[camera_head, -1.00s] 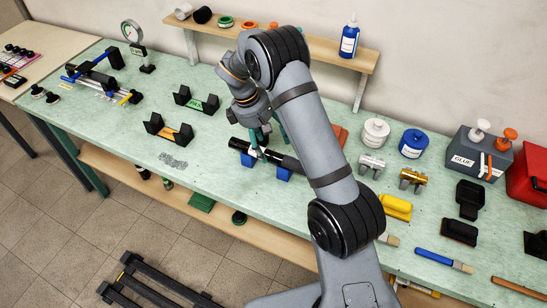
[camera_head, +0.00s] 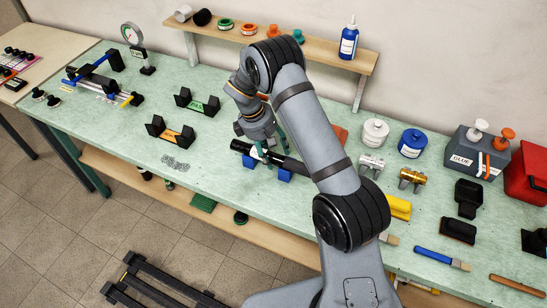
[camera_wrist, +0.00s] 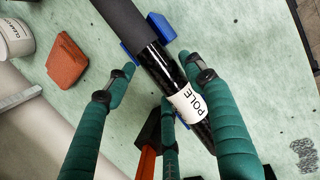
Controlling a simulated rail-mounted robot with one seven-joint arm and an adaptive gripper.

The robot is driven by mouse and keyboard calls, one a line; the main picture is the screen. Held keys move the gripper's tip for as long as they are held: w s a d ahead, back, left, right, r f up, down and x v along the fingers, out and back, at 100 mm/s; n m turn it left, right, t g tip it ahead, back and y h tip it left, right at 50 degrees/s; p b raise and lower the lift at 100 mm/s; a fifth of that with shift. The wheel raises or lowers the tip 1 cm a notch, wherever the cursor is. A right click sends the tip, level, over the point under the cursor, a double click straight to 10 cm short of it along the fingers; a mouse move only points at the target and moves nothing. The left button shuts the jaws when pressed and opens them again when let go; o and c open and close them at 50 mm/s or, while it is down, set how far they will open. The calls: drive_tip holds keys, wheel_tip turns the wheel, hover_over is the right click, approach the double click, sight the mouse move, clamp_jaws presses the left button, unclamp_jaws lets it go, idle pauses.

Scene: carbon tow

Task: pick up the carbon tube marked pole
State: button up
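The carbon tube marked POLE (camera_wrist: 168,72) is black, with a white label and a grey sleeve on one part. It rests on two blue supports (camera_wrist: 160,28). In the head view the tube (camera_head: 241,147) lies near the bench's middle, partly hidden behind my arm. My gripper (camera_wrist: 160,76) has green-covered fingers spread apart and is open. In the head view my gripper (camera_head: 270,152) is right at the tube. Contact cannot be told.
Black holders with green (camera_head: 197,103) and orange (camera_head: 170,132) labels stand to the left. A shelf (camera_head: 330,52) runs along the wall behind.

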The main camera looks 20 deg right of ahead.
drive_tip(key=shift+s, duration=0.15)
drive_tip(key=c, duration=0.8)
